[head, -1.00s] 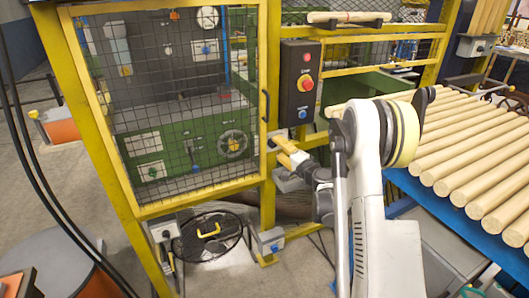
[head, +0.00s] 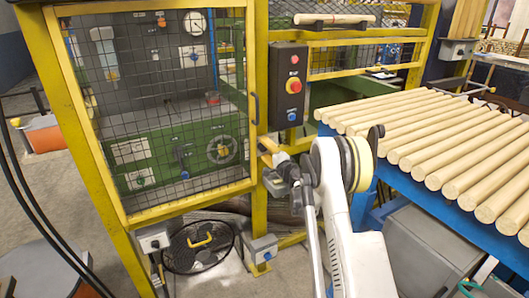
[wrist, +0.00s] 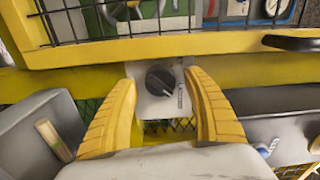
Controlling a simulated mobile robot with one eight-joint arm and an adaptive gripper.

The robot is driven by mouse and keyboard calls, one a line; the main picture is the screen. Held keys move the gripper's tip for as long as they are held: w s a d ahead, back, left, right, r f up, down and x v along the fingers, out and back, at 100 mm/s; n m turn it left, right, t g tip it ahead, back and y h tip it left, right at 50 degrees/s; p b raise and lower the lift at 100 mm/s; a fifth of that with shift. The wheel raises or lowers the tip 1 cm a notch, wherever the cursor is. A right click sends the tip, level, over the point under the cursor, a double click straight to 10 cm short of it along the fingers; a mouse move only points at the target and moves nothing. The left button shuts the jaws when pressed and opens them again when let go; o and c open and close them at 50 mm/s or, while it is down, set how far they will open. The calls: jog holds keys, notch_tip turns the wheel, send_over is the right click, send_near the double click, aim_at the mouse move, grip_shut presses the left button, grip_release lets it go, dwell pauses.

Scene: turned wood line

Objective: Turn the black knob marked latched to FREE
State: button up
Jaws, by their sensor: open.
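The black knob (wrist: 160,81) sits on a light grey plate (wrist: 151,104) in the wrist view. A pale pointer line on it tilts down to the right, and small dark lettering too blurred to read stands at the plate's right. My gripper (wrist: 162,76) is open, with one yellow finger left of the knob and one right of it. I see a gap on both sides and cannot tell how far the fingertips reach in depth. In the head view my gripper (head: 267,150) is at the yellow post below the button box, and my arm hides the knob.
A yellow mesh door (head: 170,100) with a dark handle stands left of the post. The black button box (head: 289,84) with a red button is above my gripper. A blue table of wooden rods (head: 430,140) is at the right. A grey box (wrist: 50,135) lies left of the fingers.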

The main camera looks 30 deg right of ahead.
jog(key=shift+w, duration=0.1)
jog(key=c, duration=1.2)
jog(key=shift+n, duration=1.6)
jog(key=o, duration=1.2)
jog(key=s, duration=1.2)
jog(key=shift+d, duration=0.2)
